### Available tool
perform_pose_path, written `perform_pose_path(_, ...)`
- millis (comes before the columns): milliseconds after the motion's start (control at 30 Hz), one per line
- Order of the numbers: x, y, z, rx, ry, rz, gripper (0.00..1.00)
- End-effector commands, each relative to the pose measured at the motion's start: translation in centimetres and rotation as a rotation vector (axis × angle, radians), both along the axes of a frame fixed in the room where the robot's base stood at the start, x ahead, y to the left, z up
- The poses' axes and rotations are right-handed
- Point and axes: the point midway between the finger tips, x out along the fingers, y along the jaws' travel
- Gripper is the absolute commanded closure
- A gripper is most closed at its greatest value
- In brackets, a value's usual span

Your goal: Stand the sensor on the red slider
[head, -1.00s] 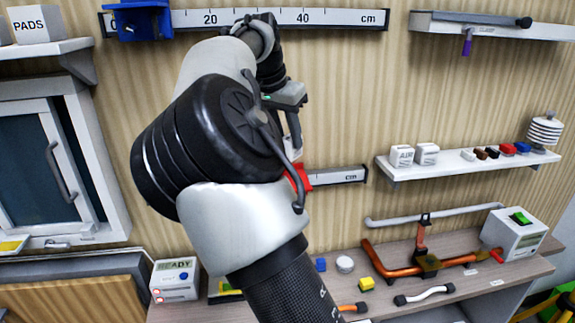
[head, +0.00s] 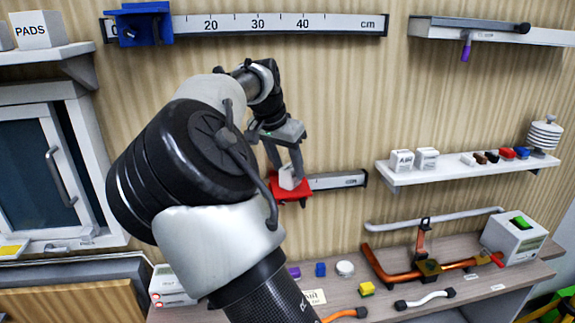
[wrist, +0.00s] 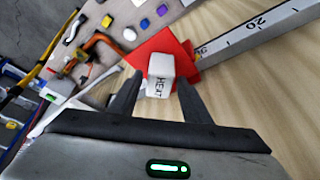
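The sensor is a small white block (wrist: 160,68) with dark lettering that seems to read HEAT. My gripper (head: 287,172) is shut on it, with one finger on each side in the wrist view. The red slider (head: 291,196) is a flat red plate on the lower wall rail, and it also shows beyond the sensor in the wrist view (wrist: 180,46). In the head view the sensor (head: 289,180) is upright, at or just over the slider's top. I cannot tell whether its underside touches the plate.
The lower scale rail (head: 340,180) runs right from the slider. A blue slider (head: 144,24) sits on the upper rail. A white shelf (head: 455,168) with small blocks is at right. Below, the bench (head: 345,293) holds orange pipework (head: 390,268) and small parts.

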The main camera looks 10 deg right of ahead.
Motion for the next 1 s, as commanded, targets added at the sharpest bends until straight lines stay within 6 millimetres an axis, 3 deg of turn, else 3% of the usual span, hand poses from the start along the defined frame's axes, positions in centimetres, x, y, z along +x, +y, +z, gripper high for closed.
perform_pose_path(433, -0.1, 0.2, 0.9, 0.000, -0.002, 0.002, 0.51)
perform_pose_path(800, -2.1, 2.2, 7.9, 0.001, -0.004, 0.002, 0.51)
perform_pose_path(1000, -2.9, 3.0, 10.6, 0.000, -0.002, 0.002, 0.51)
